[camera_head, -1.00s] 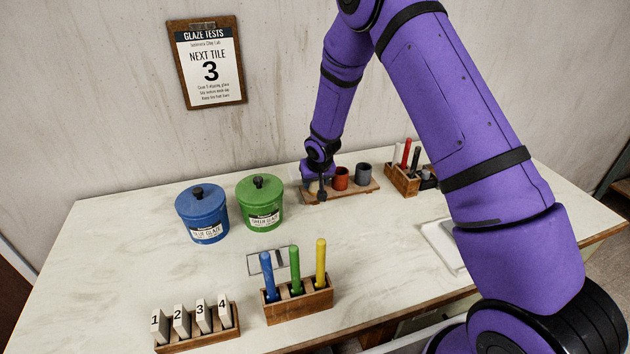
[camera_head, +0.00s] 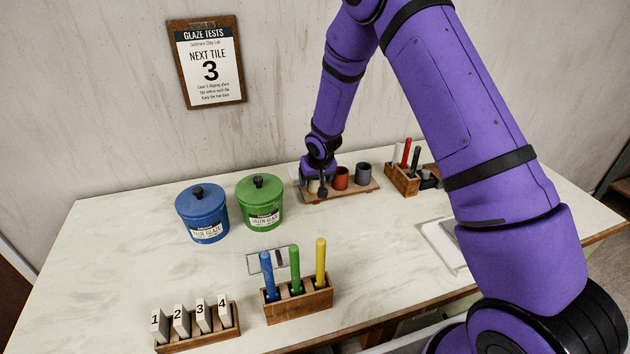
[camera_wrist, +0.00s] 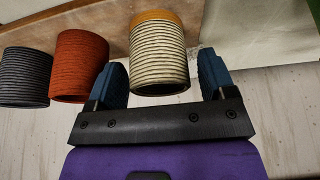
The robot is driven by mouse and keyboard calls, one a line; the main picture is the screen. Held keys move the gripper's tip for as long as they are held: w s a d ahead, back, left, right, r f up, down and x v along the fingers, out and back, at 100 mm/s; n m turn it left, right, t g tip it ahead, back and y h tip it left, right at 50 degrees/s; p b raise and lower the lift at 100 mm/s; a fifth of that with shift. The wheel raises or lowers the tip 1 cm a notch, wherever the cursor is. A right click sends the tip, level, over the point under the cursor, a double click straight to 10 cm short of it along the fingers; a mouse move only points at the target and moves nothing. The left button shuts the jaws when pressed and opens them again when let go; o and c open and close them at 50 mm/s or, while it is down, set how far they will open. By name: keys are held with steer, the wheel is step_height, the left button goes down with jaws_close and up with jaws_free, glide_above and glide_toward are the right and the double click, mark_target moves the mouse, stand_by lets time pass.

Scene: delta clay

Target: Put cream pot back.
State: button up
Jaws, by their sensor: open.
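The cream pot (camera_wrist: 158,55) is ribbed with an orange-brown band at one end. In the wrist view it lies between the two fingers of my gripper (camera_wrist: 162,80), with a gap on each side. My gripper is open. In the head view the cream pot (camera_head: 313,186) shows only in part behind my gripper (camera_head: 321,186), at the left end of the wooden board (camera_head: 340,194). The red pot (camera_head: 341,178) and the grey pot (camera_head: 363,173) stand on the board to its right. They also show to the left in the wrist view.
A green glaze jar (camera_head: 261,203) and a blue glaze jar (camera_head: 203,214) stand left of the board. A wooden tool holder (camera_head: 402,180) is close on its right. Brush rack (camera_head: 298,301) and tile rack (camera_head: 197,330) are at the front.

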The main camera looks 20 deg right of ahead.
steer(key=v, duration=1)
steer(key=shift+r, duration=0.35)
steer(key=s+d+r, duration=0.3)
steer(key=s+r, duration=0.4)
steer(key=r, duration=0.3)
steer(key=s+d+r, duration=0.2)
steer(key=s+r, duration=0.5)
steer(key=r, duration=0.4)
steer(key=s+d+r, duration=0.1)
steer(key=s+r, duration=0.2)
steer(key=s, duration=0.9)
steer(key=s+r, duration=0.4)
steer(key=s, duration=0.8)
steer(key=shift+s+d+t, duration=0.25)
steer(key=shift+d+t, duration=0.05)
steer(key=shift+d, duration=0.1)
steer(key=shift+r, duration=0.15)
steer(key=shift+c, duration=0.3)
